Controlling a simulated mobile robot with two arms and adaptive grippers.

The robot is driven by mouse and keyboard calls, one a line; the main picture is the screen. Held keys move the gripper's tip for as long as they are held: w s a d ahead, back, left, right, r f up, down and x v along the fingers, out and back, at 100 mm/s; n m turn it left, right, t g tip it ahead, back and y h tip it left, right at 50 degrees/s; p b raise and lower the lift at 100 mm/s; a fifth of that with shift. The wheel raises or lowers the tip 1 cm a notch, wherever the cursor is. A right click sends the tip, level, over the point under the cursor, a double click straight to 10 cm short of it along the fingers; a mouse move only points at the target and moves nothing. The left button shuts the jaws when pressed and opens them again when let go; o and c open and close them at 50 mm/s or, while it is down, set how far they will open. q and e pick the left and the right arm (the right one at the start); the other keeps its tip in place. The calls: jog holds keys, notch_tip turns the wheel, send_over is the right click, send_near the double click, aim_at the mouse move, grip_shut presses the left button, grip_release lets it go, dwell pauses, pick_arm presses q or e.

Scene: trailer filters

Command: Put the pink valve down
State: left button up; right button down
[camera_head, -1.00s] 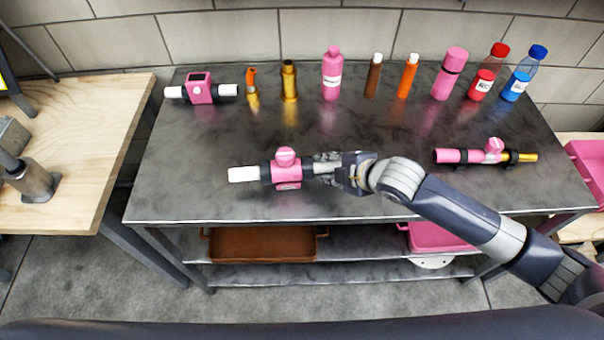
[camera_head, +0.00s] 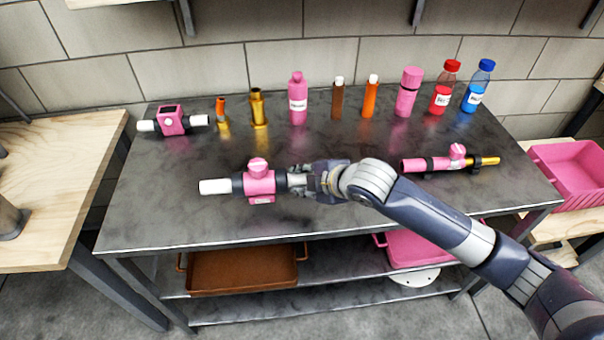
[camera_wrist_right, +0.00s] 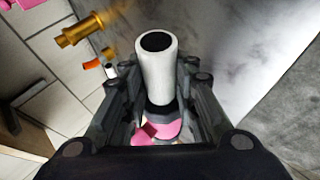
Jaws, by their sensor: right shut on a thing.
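The pink valve (camera_head: 260,186) has a pink body with a round knob on top, black collars and white pipe ends. It lies roughly level over the front middle of the dark metal table (camera_head: 150,215). My right gripper (camera_head: 300,180) is shut on its right-hand pipe end. In the right wrist view, a white pipe end (camera_wrist_right: 158,75) stands between the fingers of the gripper (camera_wrist_right: 155,105), with part of the pink body (camera_wrist_right: 155,131) below. I cannot tell whether the valve touches the tabletop. My left gripper is out of view.
A pink valve-like pipe assembly (camera_head: 432,164) lies to the right and a pink boxy device (camera_head: 171,122) at the back left. Several bottles and tubes, including a pink bottle (camera_head: 298,102), line the back. The tabletop left of the held valve is clear.

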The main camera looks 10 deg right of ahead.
jog(key=w, duration=0.5)
jog(key=shift+d+f, duration=0.15)
jog(key=shift+d, duration=0.25)
notch_tip(320, 180, down, 3)
jog(key=shift+s+f+p, duration=0.1)
jog(key=shift+f+p, duration=0.05)
jog(key=shift+p, duration=0.35)
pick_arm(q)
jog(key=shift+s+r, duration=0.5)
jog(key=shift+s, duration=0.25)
pick_arm(e)
jog(key=shift+f, duration=0.15)
jog(key=shift+f, duration=0.1)
jog(key=c, duration=1.3)
grip_release()
jog(key=shift+f, duration=0.1)
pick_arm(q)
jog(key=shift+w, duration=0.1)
